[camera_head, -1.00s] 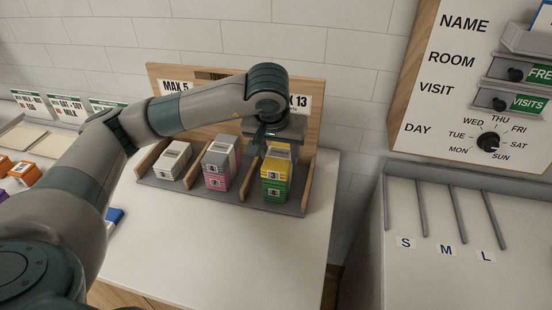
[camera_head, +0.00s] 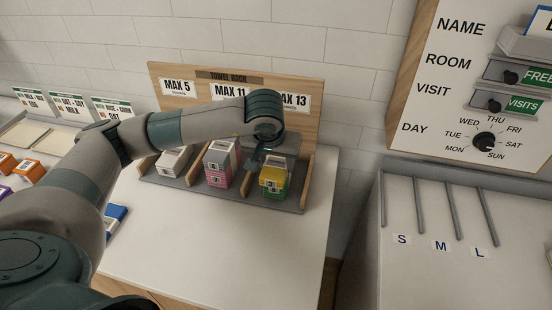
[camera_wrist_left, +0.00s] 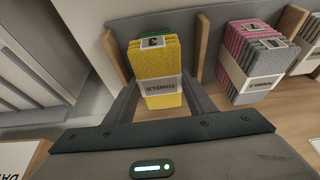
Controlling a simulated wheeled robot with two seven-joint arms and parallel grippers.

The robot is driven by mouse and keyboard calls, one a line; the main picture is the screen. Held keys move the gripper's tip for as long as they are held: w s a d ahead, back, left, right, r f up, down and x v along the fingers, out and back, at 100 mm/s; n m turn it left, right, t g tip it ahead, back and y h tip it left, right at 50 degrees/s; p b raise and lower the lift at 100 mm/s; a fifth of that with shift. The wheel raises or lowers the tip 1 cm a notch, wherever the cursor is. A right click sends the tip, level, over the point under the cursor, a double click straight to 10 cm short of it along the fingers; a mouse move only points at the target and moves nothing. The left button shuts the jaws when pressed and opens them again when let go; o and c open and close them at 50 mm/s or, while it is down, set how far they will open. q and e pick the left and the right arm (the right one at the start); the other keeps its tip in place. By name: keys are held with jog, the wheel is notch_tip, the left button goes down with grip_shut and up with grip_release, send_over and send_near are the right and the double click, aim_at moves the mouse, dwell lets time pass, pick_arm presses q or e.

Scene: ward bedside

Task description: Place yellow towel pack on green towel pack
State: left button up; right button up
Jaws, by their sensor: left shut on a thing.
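The yellow towel pack (camera_head: 272,178) is in the right bay of the towel rack. The green towel pack (camera_head: 271,193) shows directly under it, mostly hidden by the yellow one. I see no clear gap between them, but cannot tell whether the yellow pack's weight rests on the green. My left gripper (camera_head: 270,162) comes down from above and is shut on the yellow pack. In the left wrist view the yellow pack (camera_wrist_left: 158,72), with a white paper band, sits between the two fingers. My right gripper is not in view.
A pink-and-grey stack (camera_head: 218,165) stands in the middle bay and a white pack (camera_head: 173,160) in the left bay. Wooden dividers (camera_head: 307,180) flank the bays closely. The white counter (camera_head: 220,240) in front is clear. A board with dials (camera_head: 470,100) stands right.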

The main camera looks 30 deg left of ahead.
pick_arm(q)
jog(key=shift+f+b, duration=0.2)
jog(key=shift+b, duration=0.1)
jog(key=o, duration=1.1)
jog(key=shift+r, duration=0.1)
jog(key=shift+r+p, duration=0.1)
jog(key=shift+p, duration=0.2)
jog(key=shift+r, duration=0.15)
jog(key=shift+b+v, duration=1.75)
jog(key=shift+v, duration=4.1)
